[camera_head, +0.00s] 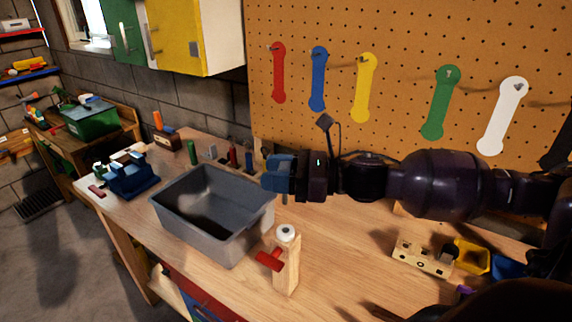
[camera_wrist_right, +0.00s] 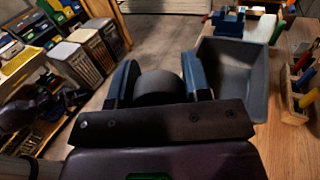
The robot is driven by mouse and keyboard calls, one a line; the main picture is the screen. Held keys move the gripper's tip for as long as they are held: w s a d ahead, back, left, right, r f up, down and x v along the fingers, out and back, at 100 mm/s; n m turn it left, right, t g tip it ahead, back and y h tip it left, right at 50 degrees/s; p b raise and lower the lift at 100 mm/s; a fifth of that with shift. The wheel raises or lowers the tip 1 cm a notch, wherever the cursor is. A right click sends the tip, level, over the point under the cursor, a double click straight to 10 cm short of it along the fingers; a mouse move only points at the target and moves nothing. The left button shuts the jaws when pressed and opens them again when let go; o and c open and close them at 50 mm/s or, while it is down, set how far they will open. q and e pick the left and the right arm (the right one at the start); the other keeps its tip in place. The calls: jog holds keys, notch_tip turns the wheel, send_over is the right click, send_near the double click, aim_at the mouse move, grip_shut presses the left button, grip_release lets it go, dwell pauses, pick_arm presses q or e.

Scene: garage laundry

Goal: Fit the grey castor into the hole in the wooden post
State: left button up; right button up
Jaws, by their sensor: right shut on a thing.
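My right gripper (camera_head: 272,174) reaches in from the right, its blue fingers above the bench near the back right rim of the grey bin. It is shut on the grey castor, whose dark wheel (camera_wrist_right: 158,88) shows between the blue fingers in the right wrist view. In the head view the fingers mostly hide the castor; a small grey stem (camera_head: 284,199) hangs below them. The wooden post (camera_head: 288,272) stands upright at the bench's front edge, below the gripper and apart from it. A white ring with a dark hole (camera_head: 286,233) tops it. My left gripper is not in view.
The grey bin (camera_head: 240,240) stands left of the post; a red clamp (camera_head: 270,260) is at the post's left side. A drilled wooden block (camera_head: 422,260) and a yellow bin (camera_head: 471,257) lie at right. A pegboard (camera_head: 400,40) rises behind.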

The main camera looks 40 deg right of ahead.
aim_at(285, 202)
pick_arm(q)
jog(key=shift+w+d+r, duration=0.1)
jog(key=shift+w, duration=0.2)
pick_arm(e)
jog(key=shift+s+a+r+n+g+y, duration=0.3)
jog(key=shift+s+n+g+y, duration=0.1)
jog(key=shift+s+n+g, duration=0.1)
jog(key=shift+f+b, duration=2.9)
jog(key=shift+f, duration=0.5)
jog(key=shift+f+b, duration=0.55)
jog(key=shift+f, duration=0.3)
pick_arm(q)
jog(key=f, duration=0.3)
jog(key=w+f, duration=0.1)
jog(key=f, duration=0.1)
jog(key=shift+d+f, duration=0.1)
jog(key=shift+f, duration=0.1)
